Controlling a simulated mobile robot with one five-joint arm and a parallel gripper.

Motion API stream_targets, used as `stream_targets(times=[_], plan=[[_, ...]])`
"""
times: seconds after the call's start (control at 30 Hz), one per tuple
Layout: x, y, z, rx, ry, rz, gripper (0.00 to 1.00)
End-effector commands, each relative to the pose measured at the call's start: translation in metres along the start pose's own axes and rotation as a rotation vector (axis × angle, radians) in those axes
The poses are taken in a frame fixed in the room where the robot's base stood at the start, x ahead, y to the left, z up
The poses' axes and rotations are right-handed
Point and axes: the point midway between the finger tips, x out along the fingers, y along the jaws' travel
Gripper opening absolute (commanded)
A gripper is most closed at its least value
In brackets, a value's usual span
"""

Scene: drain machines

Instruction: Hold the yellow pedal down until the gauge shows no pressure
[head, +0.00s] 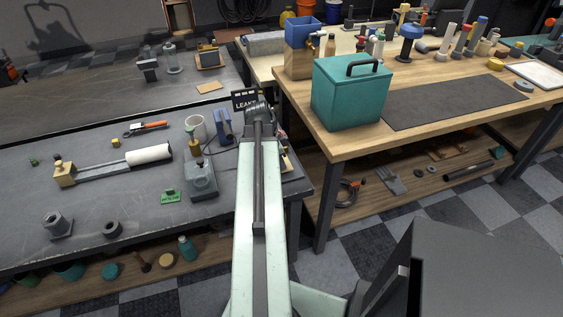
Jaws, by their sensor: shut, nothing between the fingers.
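My arm reaches forward over the dark grey bench, and my gripper (258,108) is at its far end, in front of a black sign reading "LEAK" (243,101). The gripper is shut with nothing in it; its fingertips are hard to make out. Just right of my arm, at the bench's right end, a small machine part with a pale yellowish edge (286,162) shows, mostly covered by the arm. I cannot tell whether it is the yellow pedal. No gauge face can be read; it may be hidden behind my arm.
On the dark bench (110,222) left of my arm stand a grey machine (200,178), a blue bracket (223,126), a white cup (196,127) and a clamp with a white roll (149,154). A wooden table (340,147) at right bears a teal box (350,95).

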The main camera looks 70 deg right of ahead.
Motion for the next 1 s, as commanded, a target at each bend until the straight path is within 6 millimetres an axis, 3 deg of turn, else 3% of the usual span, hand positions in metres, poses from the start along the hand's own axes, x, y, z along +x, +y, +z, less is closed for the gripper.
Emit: stream_targets(times=[0.27, 0.8, 1.0], plan=[[-0.024, -0.001, -0.005, -0.002, 0.000, -0.001, 0.00], [-0.135, 0.000, -0.013, -0.002, 0.000, 0.000, 0.00], [-0.140, -0.001, -0.010, -0.002, 0.000, 0.000, 0.00]])
